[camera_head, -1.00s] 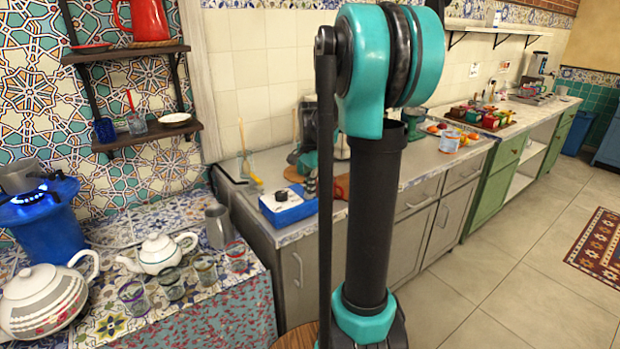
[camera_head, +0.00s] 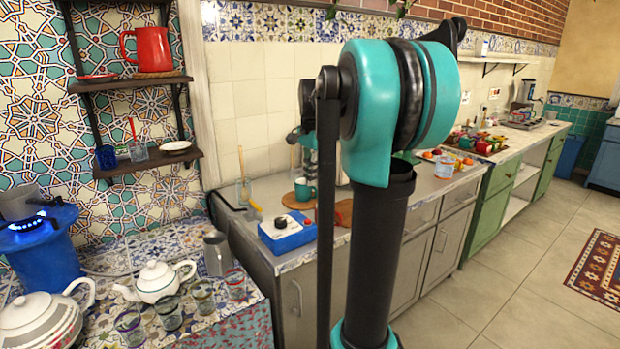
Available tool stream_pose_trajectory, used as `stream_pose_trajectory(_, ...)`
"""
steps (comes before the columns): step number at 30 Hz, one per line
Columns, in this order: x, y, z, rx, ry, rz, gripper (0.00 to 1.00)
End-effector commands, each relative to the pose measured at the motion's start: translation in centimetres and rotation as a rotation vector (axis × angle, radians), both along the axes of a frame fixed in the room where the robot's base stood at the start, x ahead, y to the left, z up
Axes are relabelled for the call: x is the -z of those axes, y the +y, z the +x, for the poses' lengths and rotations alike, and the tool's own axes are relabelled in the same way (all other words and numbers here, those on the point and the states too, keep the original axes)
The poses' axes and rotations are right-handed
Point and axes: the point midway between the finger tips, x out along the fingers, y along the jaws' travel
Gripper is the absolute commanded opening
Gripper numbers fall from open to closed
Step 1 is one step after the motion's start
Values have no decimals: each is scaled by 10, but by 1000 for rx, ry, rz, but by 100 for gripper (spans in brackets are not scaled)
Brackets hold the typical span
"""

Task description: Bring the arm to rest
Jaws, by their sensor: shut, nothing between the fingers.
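My arm stands large in the middle of the head view, its teal joint (camera_head: 372,110) above a thick dark link and a thin dark rod. A small teal and dark far end of my arm shows behind it, left of the joint. My gripper (camera_head: 309,168) is there, small and partly covered by the rod. It is shut and holds nothing. It appears above the grey counter (camera_head: 262,190), in front of the cream tiled wall; its exact distance from the counter is hard to tell.
On the counter are a blue box with a knob (camera_head: 287,234), a teal mug (camera_head: 303,191) and wooden boards. At left, a white teapot (camera_head: 157,281), several glasses, a larger teapot (camera_head: 38,325) and a pot on a lit blue burner (camera_head: 42,240) stand on a patterned table.

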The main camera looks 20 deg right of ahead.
Motion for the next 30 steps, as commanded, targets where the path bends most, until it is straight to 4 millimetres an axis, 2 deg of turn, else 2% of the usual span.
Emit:
stream_pose_trajectory(12,1,0,-1,-3,-1,0,0)
stream_pose_trajectory(14,5,2,-3,-22,-6,-2,0)
stream_pose_trajectory(16,17,7,-11,-77,-24,-7,0)
stream_pose_trajectory(20,63,23,-42,-289,-86,-32,0)
stream_pose_trajectory(27,174,55,-137,-819,-232,-138,0)
stream_pose_trajectory(30,208,63,-174,-998,-275,-189,0)
